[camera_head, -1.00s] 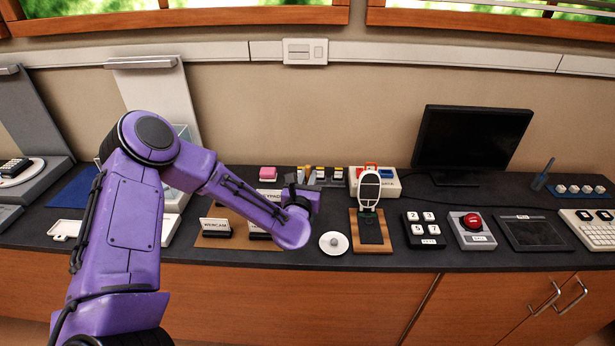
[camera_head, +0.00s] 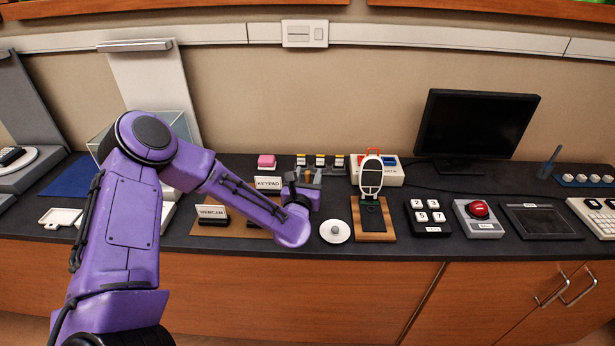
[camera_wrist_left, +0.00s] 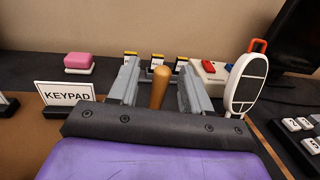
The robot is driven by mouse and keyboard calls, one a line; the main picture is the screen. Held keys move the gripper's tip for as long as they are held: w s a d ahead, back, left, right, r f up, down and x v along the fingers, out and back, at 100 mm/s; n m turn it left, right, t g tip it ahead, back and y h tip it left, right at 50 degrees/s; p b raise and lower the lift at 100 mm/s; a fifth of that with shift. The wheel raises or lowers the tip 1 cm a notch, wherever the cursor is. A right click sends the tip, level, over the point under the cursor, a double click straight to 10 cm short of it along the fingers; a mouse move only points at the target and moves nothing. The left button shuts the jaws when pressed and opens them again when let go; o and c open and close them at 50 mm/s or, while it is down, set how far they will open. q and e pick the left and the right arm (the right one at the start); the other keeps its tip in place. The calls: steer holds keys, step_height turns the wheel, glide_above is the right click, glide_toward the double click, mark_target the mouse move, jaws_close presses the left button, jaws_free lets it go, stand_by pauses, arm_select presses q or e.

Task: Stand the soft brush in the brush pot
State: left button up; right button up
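A wooden handle with a rounded end, probably the soft brush's, shows between my left gripper's fingers in the left wrist view (camera_wrist_left: 160,86). The palm hides its lower part, and no bristles show. My left gripper (camera_head: 303,178) is over the middle of the counter, beside the keypad sign. Its two fingers (camera_wrist_left: 160,82) are apart, with a visible gap on each side of the handle, so it looks open around it. I cannot make out the brush pot for certain. My right gripper is not in view.
A white round dish with a knob (camera_head: 335,231) and an upright oval device on a wooden base (camera_head: 373,219) stand just right of my left gripper. The keypad sign (camera_head: 268,183) and pink block (camera_head: 266,161) are left and behind. A monitor (camera_head: 477,125) stands at back right.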

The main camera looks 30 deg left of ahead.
arm_select(q)
steer(key=shift+s+d+f, duration=0.1)
steer(key=shift+s+d, duration=0.05)
steer(key=shift+s, duration=0.25)
steer(key=b+v, duration=0.2)
steer(key=v, duration=0.7)
steer(key=shift+s+b, duration=0.35)
